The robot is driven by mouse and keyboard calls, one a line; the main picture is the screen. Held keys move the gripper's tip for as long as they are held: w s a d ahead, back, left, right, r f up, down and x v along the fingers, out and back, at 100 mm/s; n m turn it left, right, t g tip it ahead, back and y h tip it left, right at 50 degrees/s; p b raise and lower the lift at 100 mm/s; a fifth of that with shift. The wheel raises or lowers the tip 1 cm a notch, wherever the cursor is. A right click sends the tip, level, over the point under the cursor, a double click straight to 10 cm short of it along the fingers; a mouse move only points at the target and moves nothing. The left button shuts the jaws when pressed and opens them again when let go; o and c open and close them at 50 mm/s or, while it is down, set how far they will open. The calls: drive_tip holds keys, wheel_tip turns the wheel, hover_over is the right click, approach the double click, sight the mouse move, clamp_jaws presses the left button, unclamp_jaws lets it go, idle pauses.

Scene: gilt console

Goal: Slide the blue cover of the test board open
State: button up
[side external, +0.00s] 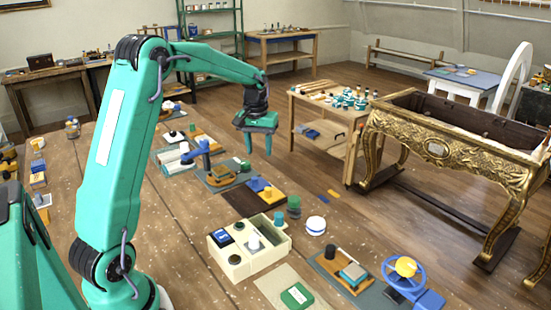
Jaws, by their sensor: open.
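My gripper (258,151) hangs open and empty, fingers down, above the far middle of the workbench. Below it is a dark board (240,199) with a small blue piece (257,184) and a yellow block on it. Nearer the camera, another grey board (327,263) carries a black knob and a light blue plate (353,272). I cannot tell for certain which of these is the test board's cover. My gripper touches none of them.
A cream compartment box (240,270) stands mid-bench, with a green-topped jar (294,208) and a white round container (316,225) beside it. A blue handwheel (404,282) is at the near right. The bench's middle left is mostly clear.

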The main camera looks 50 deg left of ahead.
drive_tip(key=n+g, duration=0.1)
hover_over(255, 178)
wheel_tip(255, 178, down, 6)
drive_tip(key=shift+a+f, duration=0.1)
drive_tip(key=shift+f, duration=0.05)
drive_tip(key=shift+f, duration=0.1)
drive_tip(key=shift+f, duration=3.8)
drive_tip(key=shift+c, duration=0.4)
clamp_jaws()
